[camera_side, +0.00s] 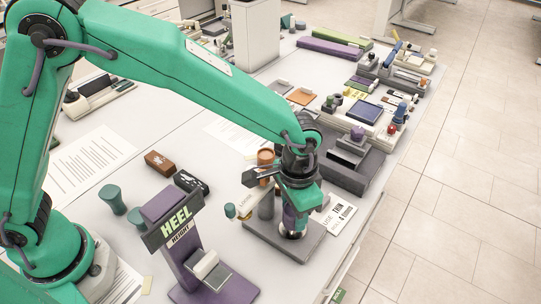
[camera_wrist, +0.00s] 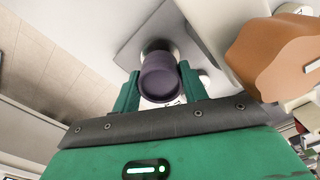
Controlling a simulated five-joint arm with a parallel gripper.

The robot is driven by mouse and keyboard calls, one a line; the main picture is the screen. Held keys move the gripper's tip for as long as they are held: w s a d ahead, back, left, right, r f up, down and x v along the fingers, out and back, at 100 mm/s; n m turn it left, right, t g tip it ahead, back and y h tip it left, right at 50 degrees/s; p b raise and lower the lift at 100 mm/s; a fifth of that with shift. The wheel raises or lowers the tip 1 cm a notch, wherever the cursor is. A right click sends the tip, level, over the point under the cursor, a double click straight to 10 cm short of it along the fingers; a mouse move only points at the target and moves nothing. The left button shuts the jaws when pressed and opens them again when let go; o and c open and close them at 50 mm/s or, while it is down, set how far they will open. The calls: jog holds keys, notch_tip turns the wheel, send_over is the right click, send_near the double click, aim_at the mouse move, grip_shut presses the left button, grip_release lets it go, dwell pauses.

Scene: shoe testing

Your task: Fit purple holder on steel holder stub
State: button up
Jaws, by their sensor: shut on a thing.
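My gripper (camera_side: 297,205) points down over a grey base plate (camera_side: 268,240). It is shut on the purple holder (camera_side: 291,217), which is upright and partly hidden by the fingers. Bright steel, apparently the steel holder stub (camera_side: 292,234), shows just under the holder. In the wrist view the round purple holder (camera_wrist: 160,80) sits between the two green fingers of my gripper (camera_wrist: 159,70). A pale metal rim (camera_wrist: 157,45) shows behind it. I cannot tell whether the holder is around the stub or just above it.
A purple heel-height stand (camera_side: 185,250) stands left of the base plate. A grey post (camera_side: 266,207) and a pale arm with a green knob (camera_side: 231,210) are close beside my gripper. A printed card (camera_side: 338,213) lies to the right, near the table edge. An orange-brown part (camera_wrist: 270,52) shows at right in the wrist view.

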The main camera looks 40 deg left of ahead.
jog(key=shift+f, duration=0.65)
jog(key=o, duration=1.1)
jog(key=shift+r, duration=3.95)
